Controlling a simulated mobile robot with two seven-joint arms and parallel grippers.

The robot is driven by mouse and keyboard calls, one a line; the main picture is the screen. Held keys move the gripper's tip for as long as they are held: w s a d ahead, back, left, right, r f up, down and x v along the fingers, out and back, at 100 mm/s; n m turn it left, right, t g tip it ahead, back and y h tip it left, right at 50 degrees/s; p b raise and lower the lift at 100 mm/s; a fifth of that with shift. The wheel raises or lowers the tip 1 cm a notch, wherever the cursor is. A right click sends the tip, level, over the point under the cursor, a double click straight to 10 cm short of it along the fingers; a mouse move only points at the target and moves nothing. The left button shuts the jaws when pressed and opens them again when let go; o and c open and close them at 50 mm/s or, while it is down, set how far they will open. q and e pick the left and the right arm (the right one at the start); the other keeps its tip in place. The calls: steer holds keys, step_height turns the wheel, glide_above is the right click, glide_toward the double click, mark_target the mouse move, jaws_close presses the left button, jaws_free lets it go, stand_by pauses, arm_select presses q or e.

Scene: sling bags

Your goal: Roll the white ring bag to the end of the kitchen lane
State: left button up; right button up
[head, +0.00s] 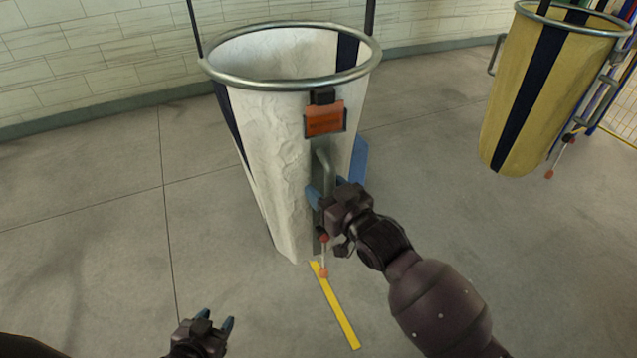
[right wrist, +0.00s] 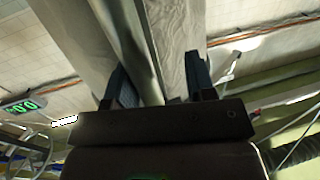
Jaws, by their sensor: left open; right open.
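The white ring bag (head: 270,140) hangs upright in the middle of the head view, with a round metal ring (head: 292,84) at its top, dark stripes and an orange tag (head: 325,119). A grey metal handle (head: 323,165) stands on its near side. My right gripper (head: 332,190) is open at the lower part of this handle. In the right wrist view a metal bar of the handle (right wrist: 128,45) runs between the two open fingers (right wrist: 157,80); contact cannot be told. My left gripper (head: 216,321) is open and empty, low at the left, away from the bag.
A yellow bag (head: 540,90) with a dark stripe and its own ring hangs at the right. A yellow strip (head: 335,308) lies on the floor below the white bag. A tiled wall (head: 110,45) runs behind. Grey floor to the left is clear.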

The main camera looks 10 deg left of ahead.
arm_select(q)
steer(key=shift+w+d+f, duration=0.1)
arm_select(e)
steer(key=v, duration=0.9)
steer(key=shift+w, duration=0.15)
